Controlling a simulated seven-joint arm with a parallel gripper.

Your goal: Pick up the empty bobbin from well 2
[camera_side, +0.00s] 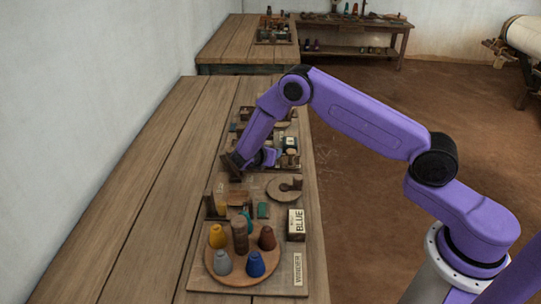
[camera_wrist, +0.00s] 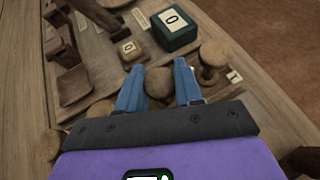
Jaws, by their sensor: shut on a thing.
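My gripper (camera_wrist: 160,76) shows two blue fingers closed on a wooden bobbin (camera_wrist: 158,86), whose rounded top shows between them in the wrist view. No thread shows on this top. Similar round wooden tops stand on either side, one at the right (camera_wrist: 214,54) and one at the left (camera_wrist: 100,109). I cannot read a well number. In the side view my gripper (camera_side: 262,159) is low over the far part of the bench board, and its fingertips and the held bobbin cannot be made out.
A dark green box marked 0 (camera_wrist: 174,32) and a small wooden block marked 0 (camera_wrist: 130,49) stand beyond the fingers. A wooden stand (camera_wrist: 66,45) is at left. Nearer the side camera are a round tray of coloured cones (camera_side: 218,274) and a BLUE box (camera_side: 296,225).

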